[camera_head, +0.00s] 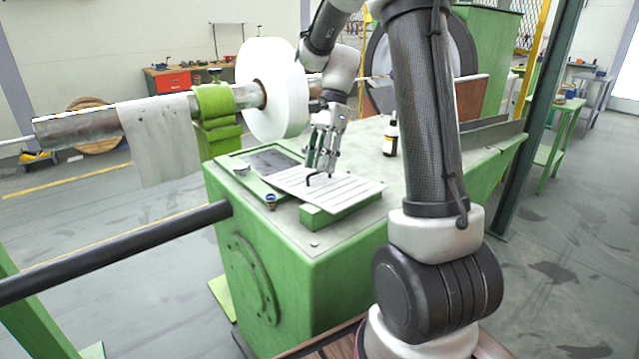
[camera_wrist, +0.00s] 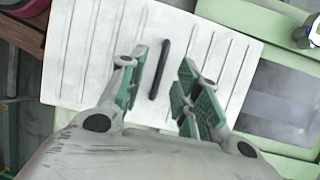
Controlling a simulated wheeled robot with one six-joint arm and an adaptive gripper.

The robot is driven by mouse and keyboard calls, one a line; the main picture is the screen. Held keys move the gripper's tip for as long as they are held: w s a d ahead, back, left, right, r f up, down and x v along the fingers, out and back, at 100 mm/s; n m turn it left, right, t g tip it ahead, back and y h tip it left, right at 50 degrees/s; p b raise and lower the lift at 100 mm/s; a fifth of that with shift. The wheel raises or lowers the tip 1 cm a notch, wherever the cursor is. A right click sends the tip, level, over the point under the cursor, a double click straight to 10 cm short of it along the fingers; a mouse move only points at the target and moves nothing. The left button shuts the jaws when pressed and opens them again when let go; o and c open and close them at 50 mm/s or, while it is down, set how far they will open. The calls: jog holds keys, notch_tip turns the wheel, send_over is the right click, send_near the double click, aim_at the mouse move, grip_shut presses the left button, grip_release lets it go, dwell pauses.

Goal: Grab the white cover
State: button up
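The white cover (camera_head: 352,189) is a flat, ribbed plate with a thin black handle (camera_head: 318,178). It lies slightly tilted on top of the green machine housing. In the wrist view, the cover (camera_wrist: 98,45) fills the upper middle, with its black handle (camera_wrist: 160,69) near the centre. My gripper (camera_head: 320,163) points down just above the cover, at the handle. In the wrist view, its green-padded fingers (camera_wrist: 163,72) are apart, one on each side of the handle. I see no finger touching the handle.
The green housing (camera_head: 290,240) has a dark recessed opening (camera_head: 268,162) beside the cover. A small dark bottle (camera_head: 391,137) stands behind to the right. A large white disc (camera_head: 273,92) on a metal shaft (camera_head: 85,124) rises behind to the left. A blue-topped knob (camera_head: 271,200) sits near the front edge.

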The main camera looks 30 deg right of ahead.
jog(key=shift+x, duration=0.9)
grip_shut()
